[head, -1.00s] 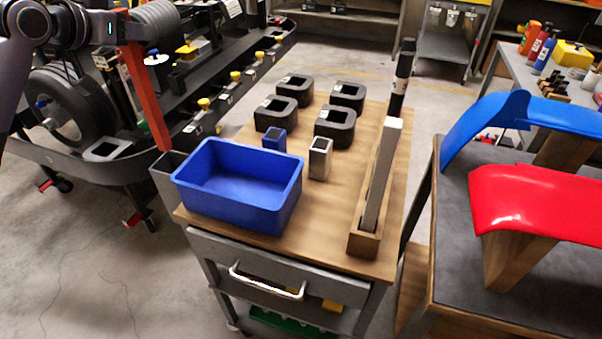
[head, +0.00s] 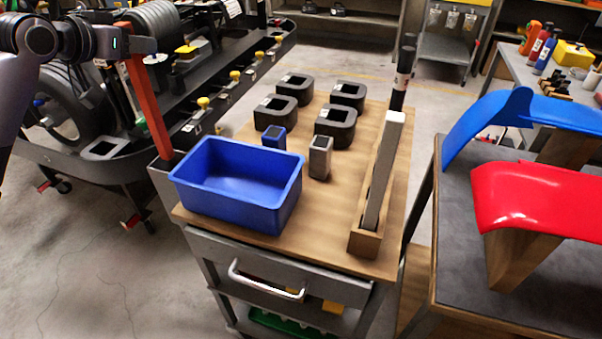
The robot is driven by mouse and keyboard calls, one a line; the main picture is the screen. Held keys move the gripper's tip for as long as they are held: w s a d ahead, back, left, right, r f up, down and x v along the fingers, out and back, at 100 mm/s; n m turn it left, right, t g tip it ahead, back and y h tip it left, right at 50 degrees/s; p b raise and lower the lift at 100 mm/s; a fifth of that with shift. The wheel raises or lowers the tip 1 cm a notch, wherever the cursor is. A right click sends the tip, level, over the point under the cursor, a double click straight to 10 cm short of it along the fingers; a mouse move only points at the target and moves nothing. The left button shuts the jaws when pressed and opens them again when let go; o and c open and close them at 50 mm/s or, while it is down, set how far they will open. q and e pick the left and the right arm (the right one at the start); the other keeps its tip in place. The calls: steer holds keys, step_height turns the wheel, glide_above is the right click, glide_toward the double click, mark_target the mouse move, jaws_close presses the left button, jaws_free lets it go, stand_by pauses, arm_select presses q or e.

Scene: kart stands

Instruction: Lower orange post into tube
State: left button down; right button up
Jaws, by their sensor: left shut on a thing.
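The orange post (head: 147,105) is a long, square, red-orange bar, tilted a little with its top to the left. My left gripper (head: 135,45) is shut on it near its upper end. The grey tube (head: 163,184) stands at the left side of the wooden-topped cart, next to the blue bin. The post's lower end is at the tube's open top, overlapping the far part of the opening in the head view. I cannot tell how far inside it is. My right gripper is out of view.
The blue bin (head: 232,196) stands close to the right of the tube. Behind it on the cart top (head: 318,222) are black blocks, small square holders and a wooden rack with a pale bar. The kart (head: 100,150) stands close on the left.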

mark_target(167, 137)
arm_select(q)
steer(key=shift+f+b, duration=3.15)
steer(key=shift+f, duration=4.75)
steer(key=shift+f+b, duration=1)
steer(key=shift+f, duration=1.5)
steer(key=c, duration=0.7)
jaws_free()
steer(key=shift+c, duration=0.2)
steer(key=shift+f, duration=0.1)
